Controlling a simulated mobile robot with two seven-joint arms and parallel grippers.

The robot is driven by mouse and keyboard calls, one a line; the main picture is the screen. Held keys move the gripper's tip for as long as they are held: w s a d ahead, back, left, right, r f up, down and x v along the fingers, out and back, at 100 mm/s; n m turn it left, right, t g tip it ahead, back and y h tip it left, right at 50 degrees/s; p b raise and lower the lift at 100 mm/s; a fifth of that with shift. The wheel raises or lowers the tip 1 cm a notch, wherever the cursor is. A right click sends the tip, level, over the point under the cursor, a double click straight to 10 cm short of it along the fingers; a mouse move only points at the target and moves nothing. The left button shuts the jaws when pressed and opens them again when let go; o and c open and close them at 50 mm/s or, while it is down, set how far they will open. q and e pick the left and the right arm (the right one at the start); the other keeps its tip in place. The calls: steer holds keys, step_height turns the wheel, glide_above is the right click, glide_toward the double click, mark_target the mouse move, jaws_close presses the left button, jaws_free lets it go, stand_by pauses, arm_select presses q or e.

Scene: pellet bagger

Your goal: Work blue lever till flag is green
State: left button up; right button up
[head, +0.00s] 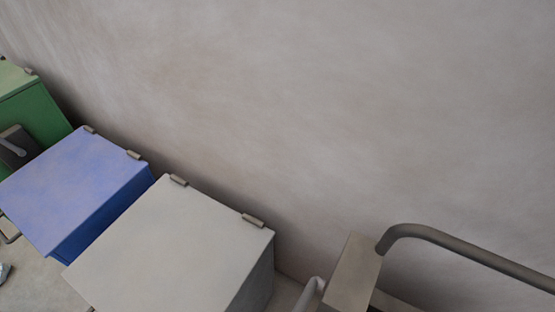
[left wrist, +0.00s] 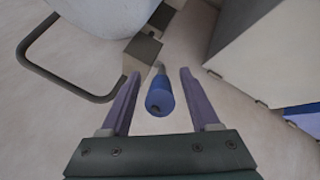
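The blue lever handle (left wrist: 159,97) shows in the left wrist view, its round end pointing toward the camera. A thin grey rod joins it to a brown-grey block (left wrist: 143,47) behind. My left gripper (left wrist: 184,72) is open, with one finger on each side of the handle in the picture and a gap on both sides. I cannot tell how deep the handle sits between the fingers. No flag shows in either view. Neither gripper shows in the head view, and my right gripper is not seen.
A bent grey tube (left wrist: 30,55) and a pale rounded body (left wrist: 105,12) lie left of the lever. A grey box (left wrist: 260,50) stands right. The head view shows green (head: 38,110), blue (head: 75,185) and pale grey (head: 175,250) lidded boxes along a wall, and a bent tube (head: 460,247).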

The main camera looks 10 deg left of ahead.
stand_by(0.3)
arm_select(q)
steer(key=p+v, duration=0.2)
steer(key=v, duration=0.8)
steer(key=shift+w, duration=0.15)
